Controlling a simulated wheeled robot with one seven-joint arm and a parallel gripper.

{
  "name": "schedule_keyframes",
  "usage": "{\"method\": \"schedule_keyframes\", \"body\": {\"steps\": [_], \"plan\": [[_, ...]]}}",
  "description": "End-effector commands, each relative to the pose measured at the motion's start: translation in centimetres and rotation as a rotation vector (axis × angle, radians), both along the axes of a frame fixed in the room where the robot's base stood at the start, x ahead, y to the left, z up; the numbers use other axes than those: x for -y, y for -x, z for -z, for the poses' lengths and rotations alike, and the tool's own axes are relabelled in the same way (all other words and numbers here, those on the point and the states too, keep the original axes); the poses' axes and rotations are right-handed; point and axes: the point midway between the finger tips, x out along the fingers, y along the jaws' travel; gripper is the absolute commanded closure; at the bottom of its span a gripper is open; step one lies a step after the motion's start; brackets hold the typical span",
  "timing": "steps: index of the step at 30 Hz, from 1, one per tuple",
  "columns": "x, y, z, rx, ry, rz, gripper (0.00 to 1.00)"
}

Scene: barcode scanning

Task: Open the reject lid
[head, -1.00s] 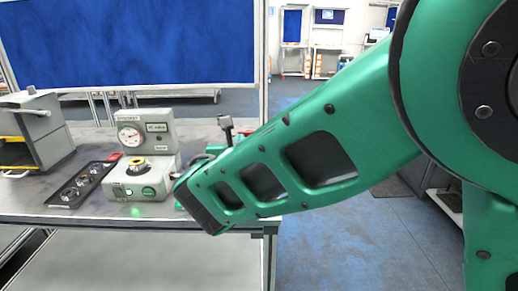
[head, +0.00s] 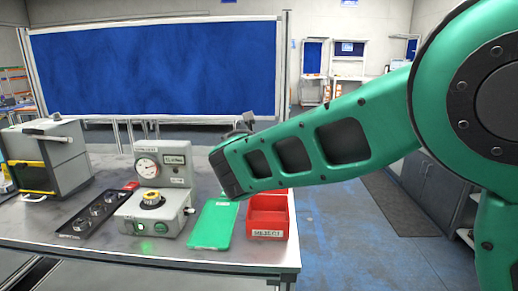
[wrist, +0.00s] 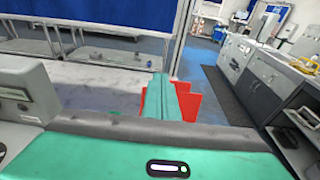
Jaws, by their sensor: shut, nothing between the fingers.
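A red reject bin (head: 267,224) with a white label stands at the right end of the table, below my forearm. Its dark red inner walls seem to show from above; I cannot make out a separate lid. In the wrist view, red parts of it (wrist: 190,105) show on both sides of my fingers. My gripper (wrist: 160,80) is green, shut and empty, and its fingers block the middle of the bin in that view. I cannot tell whether they touch it.
A green plate (head: 213,224) lies left of the bin. Left of it stand a grey tester (head: 158,212) with a gauge and lit green button, a black tray (head: 98,215) and a grey cabinet (head: 45,155). The table's front edge (head: 150,258) is close. Floor lies open to the right.

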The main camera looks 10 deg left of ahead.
Motion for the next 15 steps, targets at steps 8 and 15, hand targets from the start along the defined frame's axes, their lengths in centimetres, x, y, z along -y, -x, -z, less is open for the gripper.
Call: {"method": "schedule_keyframes", "body": {"steps": [8,15], "plan": [[0.87,-0.99,-0.03,0.0,0.0,0.011,1.0],[1.26,-1.13,-0.04,0.0,0.0,0.015,1.0]]}}
